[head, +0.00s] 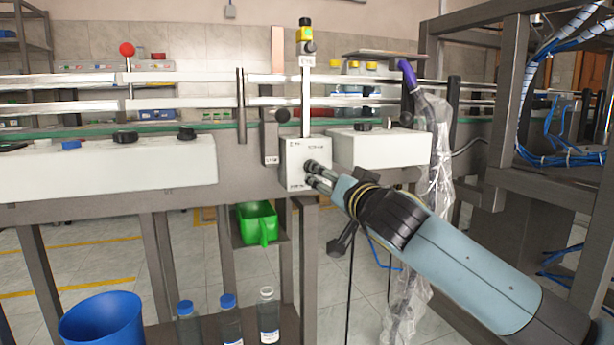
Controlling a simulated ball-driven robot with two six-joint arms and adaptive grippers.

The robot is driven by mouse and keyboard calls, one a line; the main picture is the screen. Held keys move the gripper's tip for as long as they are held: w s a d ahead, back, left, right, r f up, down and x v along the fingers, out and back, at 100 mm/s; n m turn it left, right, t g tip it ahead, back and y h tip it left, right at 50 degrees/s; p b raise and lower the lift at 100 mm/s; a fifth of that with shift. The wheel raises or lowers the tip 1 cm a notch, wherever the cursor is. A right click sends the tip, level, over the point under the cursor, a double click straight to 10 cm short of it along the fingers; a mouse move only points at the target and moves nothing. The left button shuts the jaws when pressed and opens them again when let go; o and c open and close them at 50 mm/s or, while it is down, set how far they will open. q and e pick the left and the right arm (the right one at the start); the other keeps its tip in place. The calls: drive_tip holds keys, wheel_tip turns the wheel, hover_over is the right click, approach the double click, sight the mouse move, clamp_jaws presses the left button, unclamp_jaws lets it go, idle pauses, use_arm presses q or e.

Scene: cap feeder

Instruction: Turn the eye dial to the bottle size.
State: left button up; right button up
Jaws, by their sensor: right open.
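A small light-grey control box (295,153) with small print hangs on the front of the conveyor frame, below a pale upright post. My right gripper (311,174) reaches in from the lower right, with its open fingertips at the right part of the box's front face. I cannot tell whether they touch it. The eye dial does not show clearly; the fingers cover that part of the face. Bottles stand on a low shelf: two with blue caps (230,322) and one with a white cap (267,315). My left gripper is not in view.
White panels with dark knobs flank the box, one on the left (100,170) and one on the right (380,149). A green scoop bin (257,224) and a blue bucket (101,320) are below. Clear plastic wrap (441,160) hangs right of the box. A dark frame with cables stands far right.

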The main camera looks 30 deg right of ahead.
drive_tip(key=b+x, duration=0.1)
drive_tip(key=x, duration=0.8)
drive_tip(key=shift+d, duration=0.15)
drive_tip(key=shift+f, duration=0.1)
drive_tip(key=c, duration=1.1)
